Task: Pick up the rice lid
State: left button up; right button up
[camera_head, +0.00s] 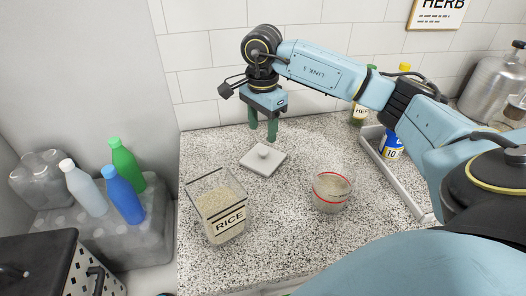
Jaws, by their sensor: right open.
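The rice lid (263,160) is a flat, pale grey square with a small round knob on top. It lies flat on the speckled counter in the middle of the head view. My right gripper (263,131) points down above and just behind the lid, with its two green fingers apart and empty. It does not appear to touch the knob. The clear square rice container (219,208), labelled RICE, stands open to the front left of the lid and has grain inside. My left gripper is not in view.
A round clear bowl with a red band (331,191) stands right of the lid. A grey tray (395,178) with a blue bottle (391,144) is farther right. Several bottles stand left, beyond the counter edge. The tiled wall (200,82) closes off the back.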

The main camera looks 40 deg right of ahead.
aim_at(263, 151)
jog(key=f, duration=0.7)
jog(key=shift+w+d+f, duration=0.15)
jog(key=shift+w+d, duration=0.15)
jog(key=shift+c, duration=0.3)
jog(key=c, duration=1)
